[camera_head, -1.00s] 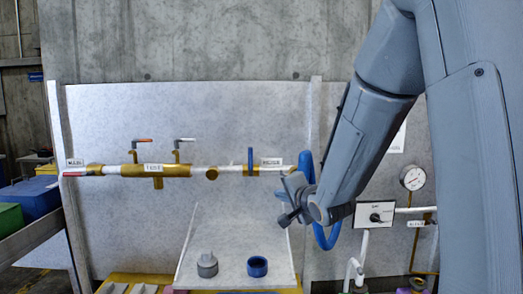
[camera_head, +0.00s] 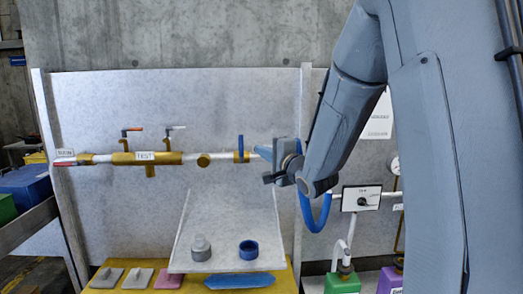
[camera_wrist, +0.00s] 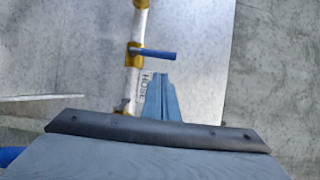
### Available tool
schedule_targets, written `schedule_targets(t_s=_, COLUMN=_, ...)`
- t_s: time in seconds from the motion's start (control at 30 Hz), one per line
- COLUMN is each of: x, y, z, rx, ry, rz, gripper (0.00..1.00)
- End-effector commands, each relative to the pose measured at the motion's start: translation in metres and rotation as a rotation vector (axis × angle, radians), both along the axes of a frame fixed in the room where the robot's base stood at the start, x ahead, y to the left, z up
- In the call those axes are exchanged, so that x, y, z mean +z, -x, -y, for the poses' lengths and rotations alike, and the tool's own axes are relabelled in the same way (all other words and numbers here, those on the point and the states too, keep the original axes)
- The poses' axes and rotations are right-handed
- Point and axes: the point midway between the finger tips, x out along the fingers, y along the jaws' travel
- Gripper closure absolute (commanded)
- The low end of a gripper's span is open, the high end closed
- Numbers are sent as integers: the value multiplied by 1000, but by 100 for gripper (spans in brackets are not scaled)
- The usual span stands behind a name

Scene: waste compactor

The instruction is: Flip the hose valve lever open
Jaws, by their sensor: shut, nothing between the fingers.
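The blue hose valve lever (camera_head: 241,148) stands upright, crosswise to the horizontal pipe, on a brass fitting at the pipe's right part. In the wrist view the lever (camera_wrist: 155,54) also sticks out across the pipe, just beyond my fingertips. The HOSE label (camera_wrist: 147,88) is beside my fingers there. My gripper (camera_head: 258,150) is shut and empty, pointing left, a little right of the lever. Its blue-grey fingers (camera_wrist: 161,80) lie together in the wrist view. A gap seems to show between fingertips and lever; I cannot judge its depth. The pipe's right end is hidden behind my gripper.
A blue hose (camera_head: 316,212) hangs below my wrist. Other levers (camera_head: 131,131) stand on the TEST manifold (camera_head: 146,157) at left. A sloped white board (camera_head: 215,262) holds a grey fitting (camera_head: 201,248) and a blue ring (camera_head: 249,250). A switch box (camera_head: 362,198) is at right.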

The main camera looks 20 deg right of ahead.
Motion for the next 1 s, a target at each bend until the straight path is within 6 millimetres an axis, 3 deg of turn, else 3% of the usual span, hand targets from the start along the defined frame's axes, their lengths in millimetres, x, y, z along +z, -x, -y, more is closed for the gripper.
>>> schedule_targets(t_s=0.2, x=1, y=-37, z=-10, rx=2, ry=1, rz=-2, gripper=100)
schedule_targets(t_s=0.43, x=0, y=-64, z=-16, rx=0, ry=1, rz=-2, gripper=100)
schedule_targets(t_s=1.0, x=0, y=-72, z=-21, rx=3, ry=6, rz=-2, gripper=100)
